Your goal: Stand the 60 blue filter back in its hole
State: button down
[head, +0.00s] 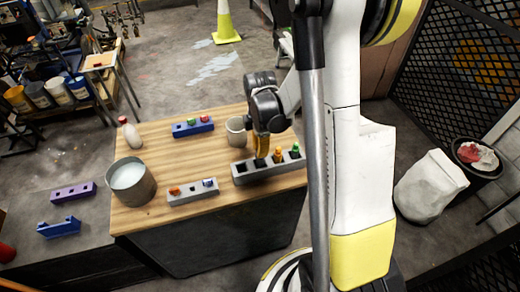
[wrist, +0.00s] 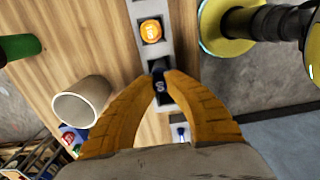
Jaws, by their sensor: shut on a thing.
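The grey rack (head: 268,173) stands at the right front of the wooden table, with an orange filter (head: 278,153) and a green filter (head: 295,150) standing in it. My gripper (head: 261,150) points down over the left-middle part of this rack. In the wrist view its yellow fingers (wrist: 160,77) are shut on a dark blue filter (wrist: 159,86) with a pale number on top, hard to read. The filter is in line with the rack's row of holes, close to the orange filter (wrist: 151,31). The fingers hide its sides, so I cannot tell whether it sits in a hole.
A beige cup (head: 236,131) stands just behind the rack. A second grey rack (head: 192,195), a blue rack (head: 193,128), a metal pot (head: 131,182) and a white bottle with a red cap (head: 130,133) share the table. The table middle is clear.

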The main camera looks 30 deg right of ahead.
jog(key=shift+f+b, duration=0.65)
jog(key=shift+f, duration=0.05)
jog(key=c, duration=1)
grip_release()
jog(key=shift+c, duration=0.2)
jog(key=shift+r, duration=0.15)
jog(key=shift+r+p, duration=2.35)
jog(key=shift+r, duration=1.1)
jog(key=shift+a, duration=0.1)
